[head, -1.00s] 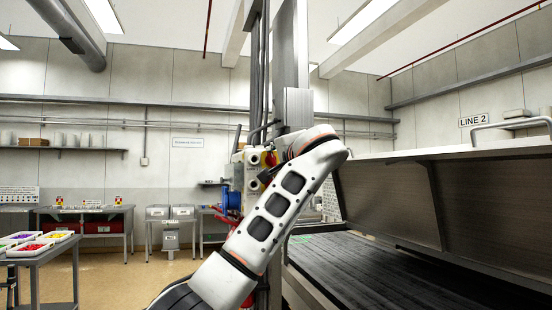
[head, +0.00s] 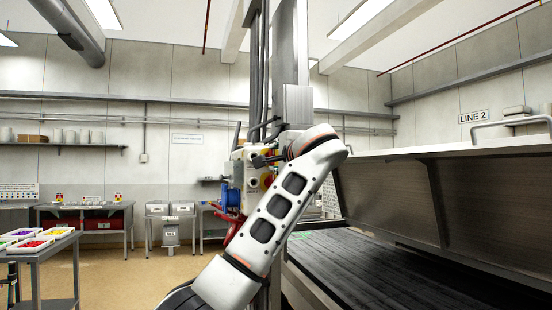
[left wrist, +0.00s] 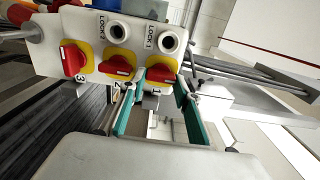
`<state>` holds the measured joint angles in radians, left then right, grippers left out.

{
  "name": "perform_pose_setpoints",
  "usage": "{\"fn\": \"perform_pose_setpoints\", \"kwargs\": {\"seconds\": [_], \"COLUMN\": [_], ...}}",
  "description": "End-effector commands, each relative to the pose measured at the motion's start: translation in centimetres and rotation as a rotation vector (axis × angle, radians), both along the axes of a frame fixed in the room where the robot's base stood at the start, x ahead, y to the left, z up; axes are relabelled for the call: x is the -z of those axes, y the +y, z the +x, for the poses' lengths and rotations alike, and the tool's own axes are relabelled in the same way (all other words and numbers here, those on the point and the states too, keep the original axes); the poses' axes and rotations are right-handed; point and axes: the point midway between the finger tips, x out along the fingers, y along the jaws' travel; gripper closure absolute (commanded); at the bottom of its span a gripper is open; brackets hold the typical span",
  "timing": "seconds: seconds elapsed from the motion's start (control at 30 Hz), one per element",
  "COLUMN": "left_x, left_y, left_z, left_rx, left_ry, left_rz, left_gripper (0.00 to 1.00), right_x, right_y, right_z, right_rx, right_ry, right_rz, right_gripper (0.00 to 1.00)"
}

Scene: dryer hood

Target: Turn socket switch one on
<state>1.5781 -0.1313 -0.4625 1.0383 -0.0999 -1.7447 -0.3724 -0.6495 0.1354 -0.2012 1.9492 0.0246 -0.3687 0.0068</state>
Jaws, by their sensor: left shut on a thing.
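Switch one (left wrist: 160,73) is at the right of the row, beside switch two (left wrist: 116,66) and switch three (left wrist: 73,58). My left gripper (left wrist: 160,84) has its teal fingers on either side of switch one's red knob and is shut on it. Switch two's handle lies across its plate. In the head view the panel (head: 238,172) is partly hidden by my left arm. My right gripper is not in view.
Two sockets (left wrist: 118,31) marked LOCK sit beside the switches. A large open metal hood (head: 390,195) over a dark slatted bed (head: 370,260) stands at the right. A table with colored trays (head: 40,240) is at the left. Floor between is clear.

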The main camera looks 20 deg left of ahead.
Motion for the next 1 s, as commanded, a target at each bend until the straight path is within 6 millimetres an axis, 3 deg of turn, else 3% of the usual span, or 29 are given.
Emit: {"fn": "perform_pose_setpoints", "kwargs": {"seconds": [0.1, 0.13, 0.17, 0.57, 1.0], "left_x": [0.1, 0.1, 0.1, 0.1, 0.1], "left_y": [0.0, 0.0, 0.0, -0.4, -4.9], "left_z": [0.0, 0.0, 0.0, -0.4, -6.9], "left_rx": [-0.001, -0.001, -0.001, 0.001, 0.004], "left_ry": [0.002, 0.002, 0.002, 0.001, -0.001], "left_rz": [0.002, 0.002, 0.002, 0.001, -0.001], "left_gripper": [0.9, 0.63, 0.61, 0.61, 0.61], "right_x": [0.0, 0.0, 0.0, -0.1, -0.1], "right_y": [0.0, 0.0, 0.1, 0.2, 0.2], "right_z": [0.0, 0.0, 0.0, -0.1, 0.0], "right_rx": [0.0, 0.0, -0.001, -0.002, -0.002], "right_ry": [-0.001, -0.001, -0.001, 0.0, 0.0], "right_rz": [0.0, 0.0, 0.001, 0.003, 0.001], "right_gripper": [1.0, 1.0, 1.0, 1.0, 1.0]}}
